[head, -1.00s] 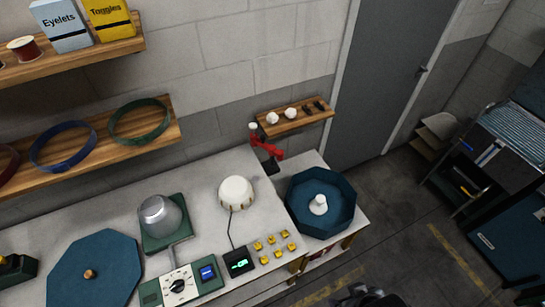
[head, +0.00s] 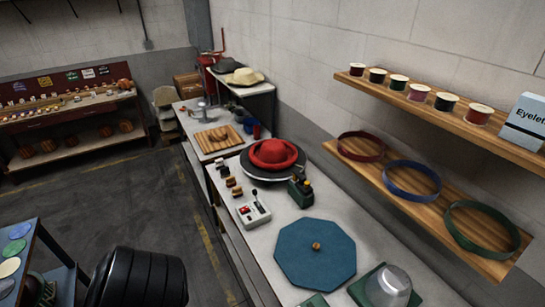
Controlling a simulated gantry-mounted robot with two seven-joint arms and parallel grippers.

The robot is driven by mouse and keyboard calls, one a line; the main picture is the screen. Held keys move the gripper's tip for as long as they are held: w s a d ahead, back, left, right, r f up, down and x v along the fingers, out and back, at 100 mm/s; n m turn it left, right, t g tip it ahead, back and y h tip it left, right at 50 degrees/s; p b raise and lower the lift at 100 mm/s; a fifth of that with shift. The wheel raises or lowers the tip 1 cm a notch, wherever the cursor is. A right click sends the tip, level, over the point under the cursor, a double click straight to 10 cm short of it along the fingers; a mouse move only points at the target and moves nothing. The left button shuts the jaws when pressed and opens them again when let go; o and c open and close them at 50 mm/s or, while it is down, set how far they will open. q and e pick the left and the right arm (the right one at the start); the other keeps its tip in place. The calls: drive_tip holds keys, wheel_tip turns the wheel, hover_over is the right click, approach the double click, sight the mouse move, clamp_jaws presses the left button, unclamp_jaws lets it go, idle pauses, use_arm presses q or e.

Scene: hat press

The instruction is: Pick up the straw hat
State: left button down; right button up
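The straw hat (head: 244,76) is small and far off at the back of the head view. It is pale cream with a wide brim. It sits on the raised shelf (head: 262,90) at the far end of the bench, next to a dark hat (head: 228,65). The dark hat lies just behind it. Neither gripper shows in this view, so their distance from the hat cannot be told.
A blue octagonal board (head: 315,253) and a metal dome (head: 388,285) are nearer. A wooden shelf (head: 490,258) with hoops juts from the right wall. Open floor (head: 150,205) lies left of the bench.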

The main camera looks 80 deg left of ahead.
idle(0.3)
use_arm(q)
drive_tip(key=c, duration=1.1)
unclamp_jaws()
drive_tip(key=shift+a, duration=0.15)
